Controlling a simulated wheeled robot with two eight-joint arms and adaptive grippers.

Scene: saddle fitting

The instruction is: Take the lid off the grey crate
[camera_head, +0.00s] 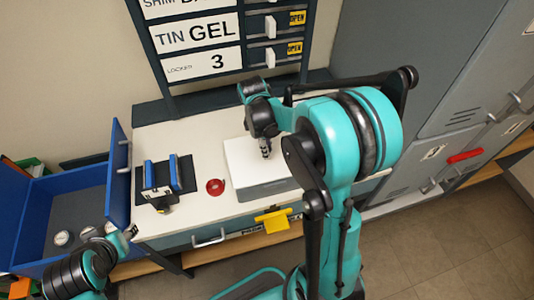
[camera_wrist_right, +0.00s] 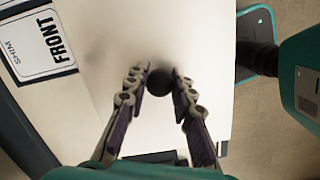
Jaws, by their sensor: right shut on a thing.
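The grey crate (camera_head: 268,189) stands on the white worktop, with its pale lid (camera_head: 240,153) on top. In the right wrist view the lid (camera_wrist_right: 205,45) is a broad pale surface with a round dark knob (camera_wrist_right: 160,82). My right gripper (camera_head: 265,152) points down at the middle of the lid, its fingers closed around the knob; its fingertips also show in the right wrist view (camera_wrist_right: 160,78). My arm hides part of the lid's right side. I cannot tell whether the lid touches the crate all round. My left gripper (camera_head: 129,232) is small at lower left, by the worktop's front edge.
A black stand with blue uprights (camera_head: 163,176) and a red disc (camera_head: 215,187) are left of the crate on the worktop (camera_head: 205,145). A blue bin (camera_head: 40,205) with an upright blue panel (camera_head: 118,180) is further left. A yellow tag (camera_head: 272,219) hangs at the front edge.

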